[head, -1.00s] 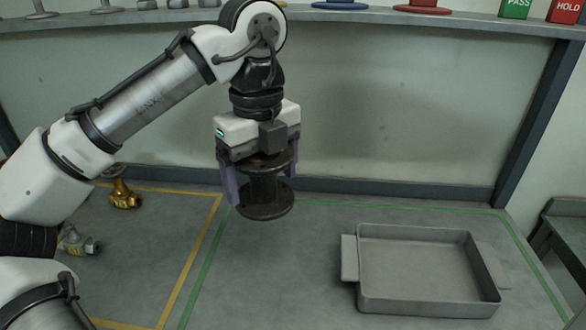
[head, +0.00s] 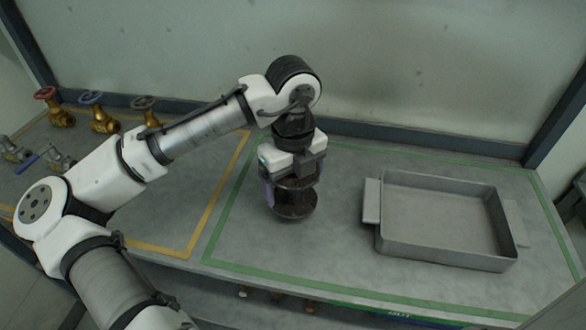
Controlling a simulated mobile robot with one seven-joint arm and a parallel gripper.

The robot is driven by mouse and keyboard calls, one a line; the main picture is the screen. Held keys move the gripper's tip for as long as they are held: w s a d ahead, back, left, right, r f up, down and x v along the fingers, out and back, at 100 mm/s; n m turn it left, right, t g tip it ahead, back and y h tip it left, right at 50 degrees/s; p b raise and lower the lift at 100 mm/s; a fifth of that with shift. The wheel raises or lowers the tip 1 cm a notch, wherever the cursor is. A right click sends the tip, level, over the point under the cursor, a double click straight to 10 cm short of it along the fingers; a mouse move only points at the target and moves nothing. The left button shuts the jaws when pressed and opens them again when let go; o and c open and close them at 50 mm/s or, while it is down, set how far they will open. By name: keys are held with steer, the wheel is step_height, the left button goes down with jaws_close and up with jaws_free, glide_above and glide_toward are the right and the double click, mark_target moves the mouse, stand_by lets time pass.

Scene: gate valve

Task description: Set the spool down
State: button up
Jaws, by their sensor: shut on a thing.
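A dark brown, flanged spool (head: 293,205) hangs upright below my gripper (head: 292,186) in the head view. The gripper's purple fingers are shut on the spool, one showing at its left side. The spool is over the green-outlined area of the grey bench (head: 335,240), left of the tray. Its lower flange looks close to the bench top, but I cannot tell whether it touches. The upper part of the spool is partly hidden by the gripper.
A grey open tray (head: 445,255) with side handles stands empty at the right. Several brass valves (head: 100,115) and a blue-handled valve (head: 52,158) stand at the left, around the yellow outline. Bare bench lies between spool and tray. A wall panel (head: 420,70) rises behind.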

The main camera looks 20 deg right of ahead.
mark_target(293, 194)
steer(key=shift+f, duration=1.5)
steer(key=shift+f, duration=0.15)
steer(key=o, duration=1.7)
steer(key=shift+o, duration=0.2)
step_height(293, 194, up, 12)
steer(key=shift+r+b, duration=0.2)
steer(key=shift+b, duration=0.5)
